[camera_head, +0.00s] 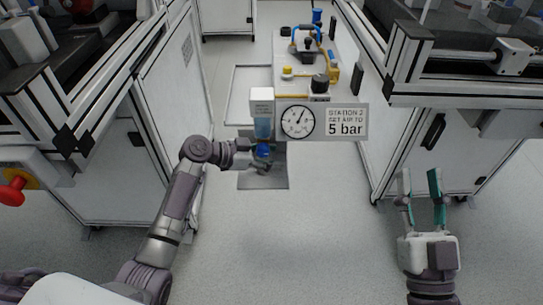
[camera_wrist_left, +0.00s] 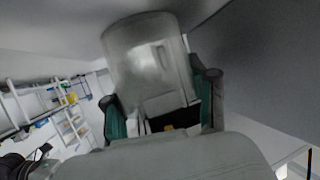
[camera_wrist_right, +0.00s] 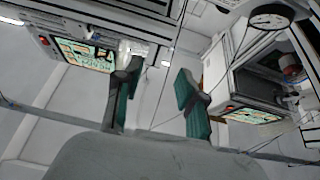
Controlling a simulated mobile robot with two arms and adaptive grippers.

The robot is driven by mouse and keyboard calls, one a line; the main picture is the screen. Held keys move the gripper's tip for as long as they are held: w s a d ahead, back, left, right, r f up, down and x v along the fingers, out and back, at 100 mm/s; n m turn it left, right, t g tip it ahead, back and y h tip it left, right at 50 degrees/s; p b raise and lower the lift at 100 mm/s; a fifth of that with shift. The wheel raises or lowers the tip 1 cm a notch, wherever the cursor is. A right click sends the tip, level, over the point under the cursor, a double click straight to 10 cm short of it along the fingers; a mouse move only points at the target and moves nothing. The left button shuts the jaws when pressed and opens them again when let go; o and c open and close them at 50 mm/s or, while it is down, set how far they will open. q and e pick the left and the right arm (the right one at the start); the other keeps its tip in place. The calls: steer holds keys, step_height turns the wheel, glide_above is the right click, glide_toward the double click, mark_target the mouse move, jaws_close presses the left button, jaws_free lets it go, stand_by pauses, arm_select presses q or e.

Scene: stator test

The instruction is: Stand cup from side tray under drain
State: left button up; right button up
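A clear, greyish cup (camera_wrist_left: 150,65) stands between the two teal fingers of my left gripper (camera_wrist_left: 163,105) in the left wrist view, and the fingers look closed on its sides. In the head view my left gripper (camera_head: 260,166) is below the filter with the clear blue bowl (camera_head: 263,128) and its blue drain knob (camera_head: 263,150). The cup is too small there to make out. A grey plate (camera_head: 264,184) lies beneath the gripper. My right gripper (camera_head: 421,187) is open and empty at the lower right; its spread fingers show in the right wrist view (camera_wrist_right: 157,90).
A pressure gauge (camera_head: 297,121) and a "5 bar" sign (camera_head: 346,122) stand right of the filter. White machine cabinets (camera_head: 150,110) flank both sides. A red button (camera_head: 14,190) is at far left. The floor in front is clear.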

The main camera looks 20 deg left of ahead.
mark_target(246, 185)
arm_select(q)
steer(key=o, duration=0.4)
arm_select(e)
steer(key=shift+f, duration=0.1)
